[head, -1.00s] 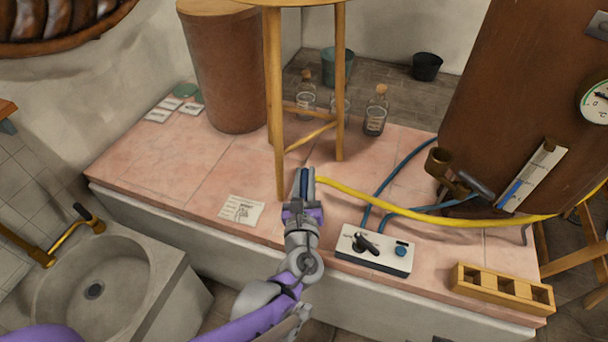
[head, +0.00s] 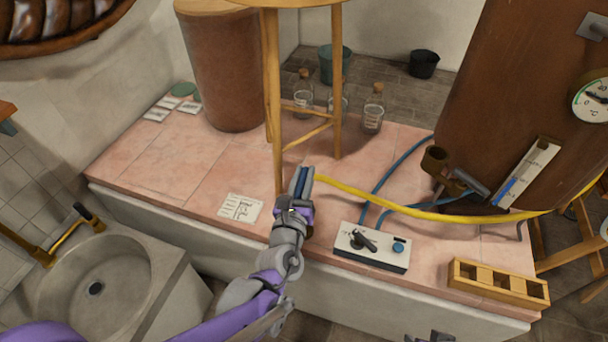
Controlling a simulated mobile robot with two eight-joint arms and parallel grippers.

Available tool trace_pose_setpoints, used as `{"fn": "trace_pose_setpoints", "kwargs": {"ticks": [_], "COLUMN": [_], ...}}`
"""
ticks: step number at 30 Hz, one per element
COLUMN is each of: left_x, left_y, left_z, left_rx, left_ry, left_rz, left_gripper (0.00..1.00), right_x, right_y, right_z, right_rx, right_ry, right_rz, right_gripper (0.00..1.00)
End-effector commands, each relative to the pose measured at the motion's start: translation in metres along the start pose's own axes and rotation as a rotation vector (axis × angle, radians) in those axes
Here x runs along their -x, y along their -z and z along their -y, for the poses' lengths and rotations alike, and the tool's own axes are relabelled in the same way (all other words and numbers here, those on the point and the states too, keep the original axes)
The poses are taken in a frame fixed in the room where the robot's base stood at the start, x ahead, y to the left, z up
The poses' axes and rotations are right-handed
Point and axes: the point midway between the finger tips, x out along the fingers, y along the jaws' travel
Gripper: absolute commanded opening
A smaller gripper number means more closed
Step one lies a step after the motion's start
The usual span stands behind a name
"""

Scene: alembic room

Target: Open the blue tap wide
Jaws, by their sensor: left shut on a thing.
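A yellow hose (head: 370,200) runs from just right of the fingertips towards the brown boiler. A white box (head: 371,262) with a black lever (head: 362,240) and a blue knob (head: 398,248) sits right of the gripper, untouched. A grey handle (head: 468,182) and brass fitting (head: 436,160) show by the boiler.
A wooden stool (head: 338,80) stands close behind the gripper. Corked bottles (head: 373,110) are behind it. Blue hoses (head: 392,175) run to the white box. A wooden rack (head: 498,283) sits at the right front. A paper label (head: 240,207) lies left; a stone sink (head: 95,290) is lower left.

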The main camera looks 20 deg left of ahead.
Motion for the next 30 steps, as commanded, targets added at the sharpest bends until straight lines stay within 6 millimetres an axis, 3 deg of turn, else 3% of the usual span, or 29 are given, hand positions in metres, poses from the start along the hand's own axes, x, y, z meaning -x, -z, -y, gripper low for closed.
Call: {"fn": "trace_pose_setpoints", "kwargs": {"ticks": [1,5,17,30], "left_x": [0.000,0.000,0.007,0.089], "left_y": [0.000,0.000,-0.001,-0.001], "left_z": [0.000,0.000,0.001,0.001], "left_rx": [0.001,0.001,0.002,0.002], "left_ry": [0.000,0.000,0.000,0.002], "left_rz": [0.000,0.000,0.000,0.001], "left_gripper": [0.29,0.53,0.53,0.53], "right_x": [0.000,0.000,0.002,0.014], "right_y": [0.000,0.000,0.000,0.004], "right_z": [0.000,0.000,0.000,0.000], "right_rx": [0.000,0.000,0.000,0.000], "right_ry": [0.000,0.000,0.000,0.000], "right_rz": [0.000,0.000,0.000,-0.005], "right_gripper": [0.53,0.53,0.53,0.53]}}
